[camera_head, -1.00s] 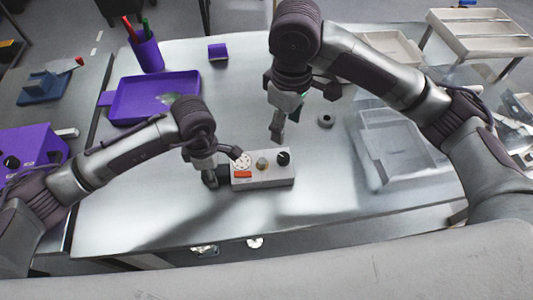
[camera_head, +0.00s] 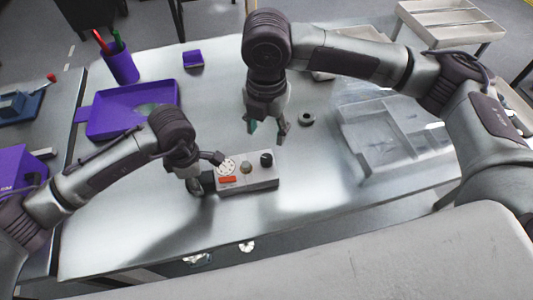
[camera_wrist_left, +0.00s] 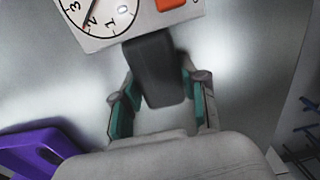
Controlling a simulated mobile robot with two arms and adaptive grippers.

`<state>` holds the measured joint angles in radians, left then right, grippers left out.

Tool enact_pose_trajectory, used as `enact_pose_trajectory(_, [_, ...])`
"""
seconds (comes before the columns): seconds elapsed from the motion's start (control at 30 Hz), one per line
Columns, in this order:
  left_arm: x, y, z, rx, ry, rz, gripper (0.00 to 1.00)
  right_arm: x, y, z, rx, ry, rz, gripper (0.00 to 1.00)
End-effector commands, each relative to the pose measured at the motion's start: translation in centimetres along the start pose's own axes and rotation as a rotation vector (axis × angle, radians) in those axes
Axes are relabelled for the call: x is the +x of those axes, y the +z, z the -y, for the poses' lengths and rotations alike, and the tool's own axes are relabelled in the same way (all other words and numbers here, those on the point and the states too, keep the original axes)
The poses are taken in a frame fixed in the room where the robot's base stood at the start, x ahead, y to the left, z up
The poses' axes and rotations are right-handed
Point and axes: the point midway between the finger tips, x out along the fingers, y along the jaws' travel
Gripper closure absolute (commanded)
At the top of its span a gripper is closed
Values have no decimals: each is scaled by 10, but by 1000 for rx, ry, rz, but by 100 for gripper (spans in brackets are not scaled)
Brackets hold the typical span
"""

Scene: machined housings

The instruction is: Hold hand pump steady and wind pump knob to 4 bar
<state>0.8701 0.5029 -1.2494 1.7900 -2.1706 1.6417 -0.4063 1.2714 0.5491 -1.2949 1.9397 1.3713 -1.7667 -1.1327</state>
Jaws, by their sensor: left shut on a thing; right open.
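The hand pump (camera_head: 247,181) is a light grey box lying on the metal table. Its top carries a white dial (camera_head: 227,167), an orange-red label, a brass-coloured fitting and a black knob (camera_head: 266,158) at its right end. My left gripper (camera_head: 205,180) is shut on the pump's dark handle at its left end; in the left wrist view the teal pads of the left gripper (camera_wrist_left: 160,105) flank the dark handle (camera_wrist_left: 156,72). The dial (camera_wrist_left: 98,14) shows there partly, with its needle near 2. My right gripper (camera_head: 268,128) is open and empty, above and behind the knob, apart from it.
A black ring (camera_head: 307,119) lies right of my right gripper. A clear tray (camera_head: 385,135) sits at the table's right. A purple tray (camera_head: 95,125), a purple pen cup (camera_head: 121,66) and a small purple block (camera_head: 192,59) are at the back left. The front table is clear.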

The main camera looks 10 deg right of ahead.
Motion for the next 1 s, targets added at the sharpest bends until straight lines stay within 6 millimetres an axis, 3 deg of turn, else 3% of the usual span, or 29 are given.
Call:
enact_pose_trajectory(0.3, [0, 0, 0, 0, 1, 1, 100, 64, 0, 1, 4, -3, -2, 43])
enact_pose_trajectory(0.5, [-1, 0, 0, 0, 1, 1, 100, 93, 0, 1, 3, -2, -1, 43])
enact_pose_trajectory(0.93, [0, 0, 0, 0, 1, 1, 100, 104, 0, 0, 3, 0, 0, 43])
enact_pose_trajectory(1.0, [0, 0, 0, 0, 1, 1, 100, 104, 0, 0, 3, 0, 0, 51])
